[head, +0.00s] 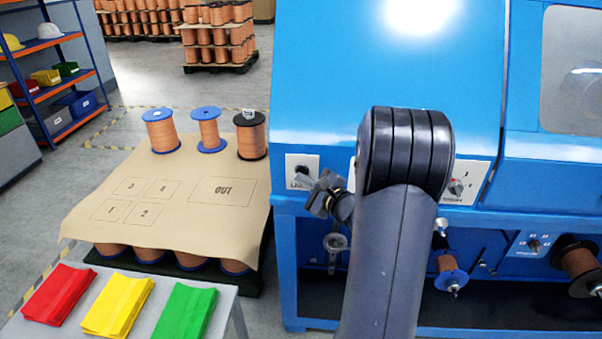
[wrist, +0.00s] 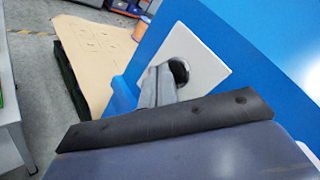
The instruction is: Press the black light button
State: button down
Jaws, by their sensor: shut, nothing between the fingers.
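The black light button (head: 301,171) sits on a small white plate (head: 293,183) on the front of the blue machine, left of my arm. The plate carries a partly hidden label. In the wrist view the round black button (wrist: 179,71) shows on the white plate (wrist: 208,62), right behind the tip of my gripper. My gripper (head: 306,186) is shut and empty, its tip at the plate just by the button. In the wrist view my gripper (wrist: 166,83) overlaps the button's left edge. I cannot tell whether it touches.
The blue machine (head: 400,60) fills the right, with another knob (head: 456,187) on a white panel. My arm hides part of its front. Left stands a pallet covered with brown card (head: 170,215) carrying several spools. Red, yellow and green cloths lie on a grey table (head: 215,325).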

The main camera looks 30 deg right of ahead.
jog(key=shift+w+d, duration=0.1)
jog(key=shift+w, duration=0.05)
jog(key=shift+w+d+b, duration=0.15)
jog(key=shift+w+b, duration=0.05)
jog(key=shift+b, duration=0.15)
dwell(0.5)
jog(key=shift+s+a+b, duration=0.25)
jog(key=shift+s+b, duration=0.1)
jog(key=shift+b, duration=0.15)
jog(key=s+a+b, duration=0.2)
jog(key=s+a, duration=0.1)
jog(key=s, duration=0.2)
jog(key=shift+a, duration=0.2)
